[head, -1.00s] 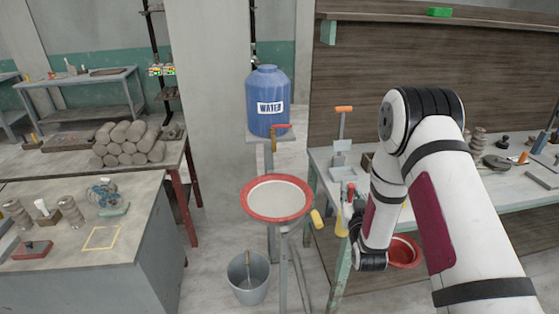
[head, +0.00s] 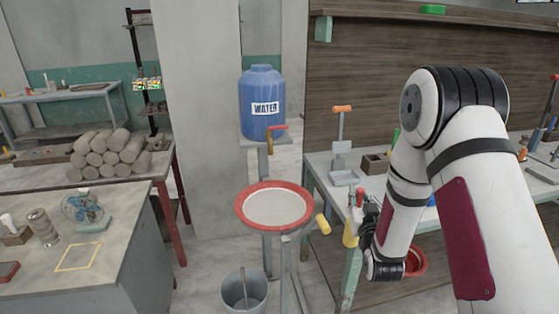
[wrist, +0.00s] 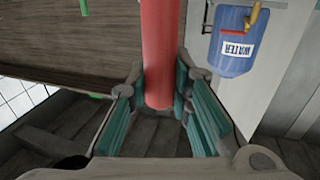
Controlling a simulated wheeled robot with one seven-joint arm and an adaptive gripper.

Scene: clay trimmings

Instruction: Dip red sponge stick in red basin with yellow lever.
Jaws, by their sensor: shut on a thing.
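My gripper (head: 364,216) is shut on the red sponge stick (head: 360,197). The stick is upright, with its red handle above the fingers and a yellow end below. In the wrist view the red handle (wrist: 160,50) stands between the teal-padded fingers of my gripper (wrist: 162,108). The red-rimmed basin (head: 245,212), with a pale inside, is on a stand left of my gripper. A yellow lever (head: 323,224) sticks out at the basin's right, between basin and stick. The stick is apart from the basin.
A blue water tank (head: 262,95) with a red-handled tap stands behind the basin. A grey bucket (head: 245,300) is on the floor below. The right workbench (head: 325,172) is close behind my gripper. Another red bowl (head: 418,266) shows partly behind my arm.

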